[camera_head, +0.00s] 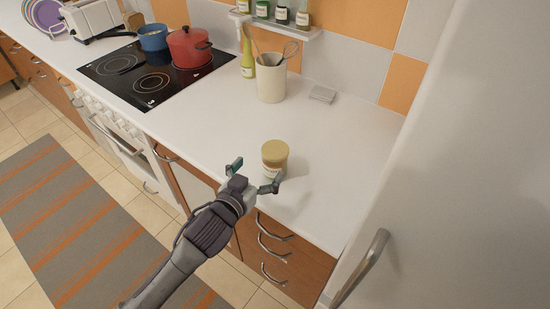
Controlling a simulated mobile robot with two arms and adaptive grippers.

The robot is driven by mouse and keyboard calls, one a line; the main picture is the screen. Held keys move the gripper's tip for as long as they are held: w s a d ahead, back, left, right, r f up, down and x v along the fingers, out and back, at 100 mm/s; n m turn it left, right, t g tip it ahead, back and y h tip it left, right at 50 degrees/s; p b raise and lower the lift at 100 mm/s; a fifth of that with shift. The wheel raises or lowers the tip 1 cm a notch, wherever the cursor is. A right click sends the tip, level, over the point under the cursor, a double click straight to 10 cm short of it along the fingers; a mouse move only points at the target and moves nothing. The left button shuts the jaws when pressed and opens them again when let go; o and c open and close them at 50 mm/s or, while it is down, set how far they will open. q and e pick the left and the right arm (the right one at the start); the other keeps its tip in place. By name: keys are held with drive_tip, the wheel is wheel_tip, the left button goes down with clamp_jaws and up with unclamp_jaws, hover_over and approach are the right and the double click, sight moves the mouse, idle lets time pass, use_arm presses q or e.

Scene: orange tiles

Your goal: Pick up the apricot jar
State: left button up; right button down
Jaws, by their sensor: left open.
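The apricot jar (275,155) stands upright on the white counter, near its front edge. It has a tan lid and a pale label low on its side. My left gripper (254,174) is open, with one finger to the left of the jar and the other in front of its lower right side. The far finger stands apart from the jar. I cannot tell whether the near finger touches it; it hides part of the jar's base. My right gripper is not in view.
A white utensil crock (271,82) and a yellow-green bottle (248,68) stand behind the jar. A red pot (190,48) sits on the black cooktop (122,88) at left. The fridge (455,150) bounds the right side. Counter around the jar is clear.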

sight(274, 151)
use_arm(q)
drive_tip(key=x, duration=0.3)
drive_tip(key=shift+w+d, duration=0.2)
drive_tip(key=shift+w+d+f+p, duration=0.1)
drive_tip(key=shift+w+d+p, duration=0.1)
drive_tip(key=shift+w+p, duration=0.25)
drive_tip(key=p+x, duration=0.1)
drive_tip(key=x, duration=0.2)
drive_tip(key=shift+w+d+f, duration=0.15)
drive_tip(key=shift+w+d, duration=0.05)
drive_tip(key=shift+w, duration=0.05)
drive_tip(key=shift+w+d+f, duration=0.15)
drive_tip(key=shift+w+f, duration=0.05)
drive_tip(key=shift+w, duration=0.2)
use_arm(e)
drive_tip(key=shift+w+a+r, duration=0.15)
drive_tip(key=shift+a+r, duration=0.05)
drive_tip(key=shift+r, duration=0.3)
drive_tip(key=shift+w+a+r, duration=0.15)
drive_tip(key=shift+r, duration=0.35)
use_arm(q)
drive_tip(key=shift+s, duration=0.1)
drive_tip(key=shift+c, duration=1.2)
drive_tip(key=c, duration=1.1)
drive_tip(key=shift+r, duration=0.1)
drive_tip(key=shift+c, duration=0.9)
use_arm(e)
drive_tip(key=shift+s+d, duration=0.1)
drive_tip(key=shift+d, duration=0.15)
